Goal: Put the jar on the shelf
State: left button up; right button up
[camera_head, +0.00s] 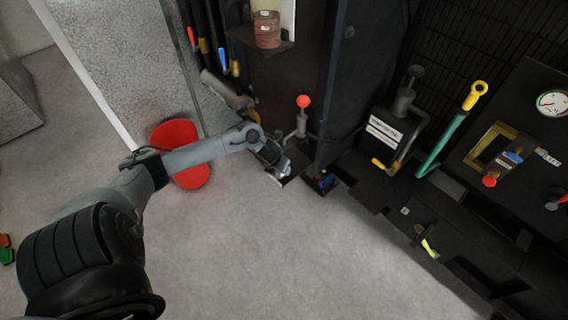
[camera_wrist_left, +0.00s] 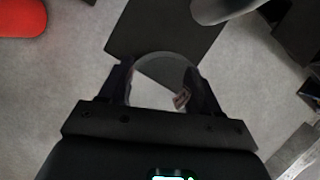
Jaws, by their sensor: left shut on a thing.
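My left gripper (camera_head: 281,170) reaches in low beside the dark machine and is shut on a clear jar. In the left wrist view, the jar (camera_wrist_left: 165,72) sits between the two fingers of the gripper (camera_wrist_left: 163,85); it is see-through with a small pale label, and its lower part is hidden by the gripper body. In the head view the jar is mostly hidden by the gripper. A small dark shelf (camera_head: 240,36) juts out at the upper middle, with another jar holding pinkish liquid (camera_head: 267,38) on it. The shelf lies above the gripper in the picture.
A red-knobbed lever (camera_head: 303,102) stands just right of the gripper. A red bucket-like object (camera_head: 188,180) is behind my forearm. A grey curved pipe (camera_head: 226,92) lies between gripper and shelf.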

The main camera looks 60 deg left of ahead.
pick_arm(q)
jog(key=shift+w+a, duration=0.35)
jog(key=shift+w, duration=0.2)
jog(key=w+a, duration=0.1)
jog(key=w+b, duration=0.1)
jog(key=shift+w+a, duration=0.35)
jog(key=shift+w, duration=0.05)
jog(key=shift+f+b, duration=0.5)
jog(key=shift+f, duration=0.25)
jog(key=shift+s, duration=0.15)
jog(key=shift+f, duration=0.15)
jog(key=o, duration=1)
